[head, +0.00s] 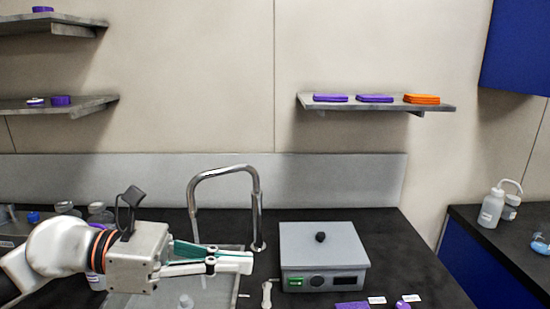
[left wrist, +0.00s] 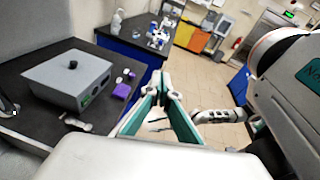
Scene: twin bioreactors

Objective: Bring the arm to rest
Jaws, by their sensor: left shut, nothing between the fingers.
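My left gripper (head: 250,262) comes in from the left in the head view, in the air above the sink area of the black bench (head: 395,240). Its fingers point right and are shut with nothing between them. In the left wrist view the green-lined fingers (left wrist: 160,80) meet at their tips, over the floor beyond the bench edge. Another white gripper-like part shows at the right of the wrist view, but I cannot tell its state. My right gripper is not clearly seen in the head view.
A grey box with a black knob (head: 322,255) stands right of the left gripper. A curved metal tap (head: 225,175) rises behind it. Bottles (head: 98,212) stand behind the arm. Purple items (head: 352,305) lie at the front. A wall shelf (head: 378,104) hangs above right.

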